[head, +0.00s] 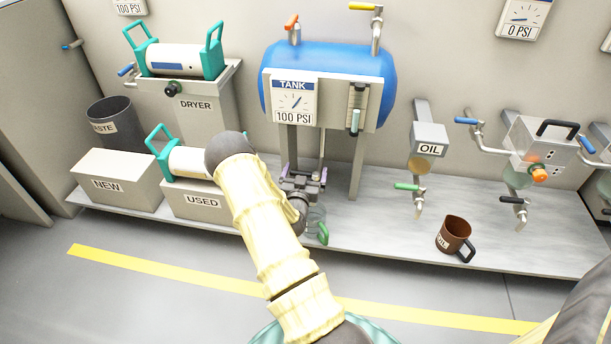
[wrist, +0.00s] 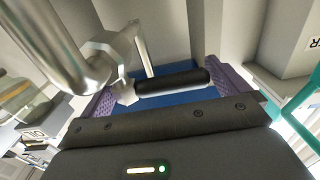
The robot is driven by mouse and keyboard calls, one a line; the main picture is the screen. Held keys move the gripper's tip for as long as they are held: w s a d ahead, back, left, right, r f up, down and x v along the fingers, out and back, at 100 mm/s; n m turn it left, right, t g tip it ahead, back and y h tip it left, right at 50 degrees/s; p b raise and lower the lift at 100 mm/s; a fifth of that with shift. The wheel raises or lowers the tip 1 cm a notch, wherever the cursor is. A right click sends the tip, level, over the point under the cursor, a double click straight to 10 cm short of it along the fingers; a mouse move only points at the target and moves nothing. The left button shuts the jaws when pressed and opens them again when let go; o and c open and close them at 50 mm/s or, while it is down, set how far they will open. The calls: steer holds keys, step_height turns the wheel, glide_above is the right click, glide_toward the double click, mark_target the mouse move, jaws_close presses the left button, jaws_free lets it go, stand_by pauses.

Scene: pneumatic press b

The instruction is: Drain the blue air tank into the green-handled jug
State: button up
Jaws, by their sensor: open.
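The blue air tank (head: 330,62) stands on grey legs by the back wall, its gauge (head: 293,101) labelled 100 PSI. The clear jug (head: 316,217) with a green handle (head: 323,235) is on the shelf under the tank, partly hidden by my arm. My gripper (head: 303,182) is open below the tank, just above the jug. In the wrist view its purple fingers stand either side of a black valve handle (wrist: 173,82) on a metal pipe (wrist: 62,45). The handle lies between the fingers; I cannot tell whether they touch it. The tank's blue underside shows behind.
A USED box (head: 200,203) with a teal-handled cylinder (head: 188,162) and a NEW box (head: 112,180) stand left. A brown mug (head: 454,235) is at right, near the OIL dispenser (head: 430,140). The shelf between jug and mug is clear.

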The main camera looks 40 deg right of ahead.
steer(key=shift+w+d, duration=0.25)
steer(key=shift+d, duration=0.05)
steer(key=c, duration=1.1)
steer(key=shift+c, duration=0.2)
